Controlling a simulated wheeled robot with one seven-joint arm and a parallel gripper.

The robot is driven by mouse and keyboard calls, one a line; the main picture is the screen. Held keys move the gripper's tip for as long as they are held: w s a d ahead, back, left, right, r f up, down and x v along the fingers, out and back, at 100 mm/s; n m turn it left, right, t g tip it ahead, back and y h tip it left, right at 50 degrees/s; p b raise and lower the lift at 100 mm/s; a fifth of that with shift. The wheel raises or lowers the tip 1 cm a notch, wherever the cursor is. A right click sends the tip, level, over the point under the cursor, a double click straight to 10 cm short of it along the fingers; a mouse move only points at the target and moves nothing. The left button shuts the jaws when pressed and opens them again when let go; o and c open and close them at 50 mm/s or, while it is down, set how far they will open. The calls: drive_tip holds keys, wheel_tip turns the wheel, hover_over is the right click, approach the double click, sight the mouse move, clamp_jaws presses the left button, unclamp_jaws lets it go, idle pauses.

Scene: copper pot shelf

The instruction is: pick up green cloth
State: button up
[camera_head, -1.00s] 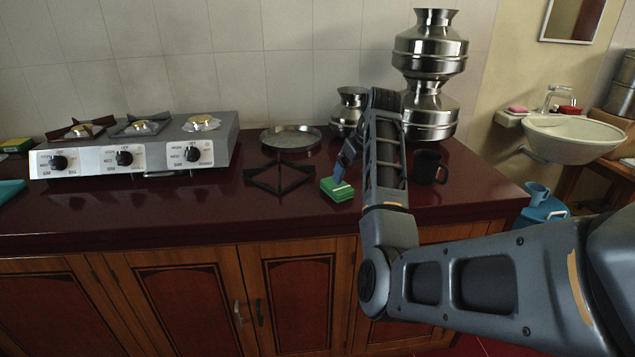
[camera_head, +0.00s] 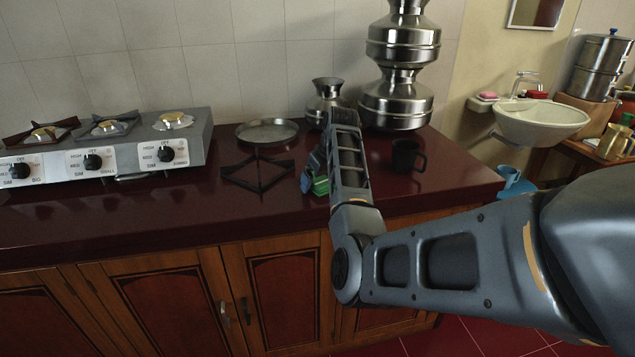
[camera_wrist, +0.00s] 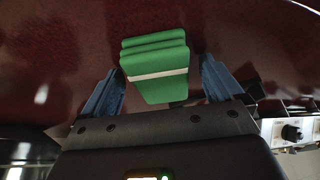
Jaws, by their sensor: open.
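The green cloth (camera_wrist: 158,62) is a folded stack with a pale band across it. It lies on the dark red counter and shows in the wrist view between the two blue fingers. My gripper (camera_wrist: 160,85) is open, with one finger on each side of the cloth; I cannot tell whether either finger touches it. In the head view the cloth (camera_head: 320,186) is partly hidden behind my forearm, and a bit of my gripper (camera_head: 312,172) shows beside it.
A black burner grate (camera_head: 258,172) and a steel plate (camera_head: 267,131) lie left of the cloth. A dark mug (camera_head: 405,156) stands right of my arm. Steel pots (camera_head: 397,98) stand behind. A gas stove (camera_head: 110,145) is at left. The counter's front strip is clear.

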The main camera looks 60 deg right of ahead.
sight(324, 179)
drive_tip(key=shift+c, duration=0.2)
drive_tip(key=c, duration=1.1)
drive_tip(key=shift+r, duration=0.1)
drive_tip(key=shift+r, duration=0.5)
drive_tip(key=r, duration=0.2)
drive_tip(key=s+r, duration=0.1)
drive_tip(key=shift+d+r+b, duration=0.2)
drive_tip(key=shift+d+b, duration=0.1)
drive_tip(key=s+d+r, duration=0.1)
drive_tip(key=s+r, duration=0.1)
drive_tip(key=s, duration=0.1)
drive_tip(key=s+d+r, duration=0.2)
drive_tip(key=s, duration=0.1)
drive_tip(key=s+d+r, duration=0.1)
drive_tip(key=s+r, duration=0.1)
drive_tip(key=s, duration=0.1)
drive_tip(key=shift+s+d+r+b, duration=0.2)
drive_tip(key=shift+d+r+b, duration=0.05)
drive_tip(key=shift+d+b, duration=0.15)
